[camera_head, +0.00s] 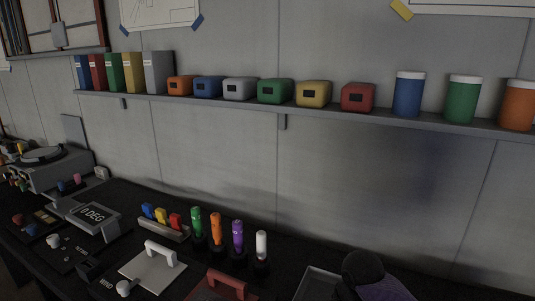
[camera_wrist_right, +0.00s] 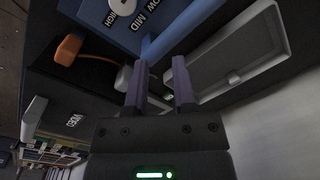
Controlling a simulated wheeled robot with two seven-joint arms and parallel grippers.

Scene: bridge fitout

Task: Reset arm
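My right gripper (camera_wrist_right: 158,78) shows in the right wrist view, with its two purple-grey fingers apart and nothing seen between them. I cannot tell whether the fingers touch anything. In the head view a dark rounded part, likely of my right arm, shows at the bottom right; its fingers are not clearly seen there. My left gripper is in neither view.
The dark console (camera_head: 135,205) carries a 0 DEG display (camera_head: 93,214), a white handled plate (camera_head: 150,272), a red handle (camera_head: 227,281) and upright green, orange, purple and white cylinders (camera_head: 216,229). The wall shelf (camera_head: 285,109) holds binders, coloured boxes and canisters. An orange handle (camera_wrist_right: 68,47) lies left of my fingers.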

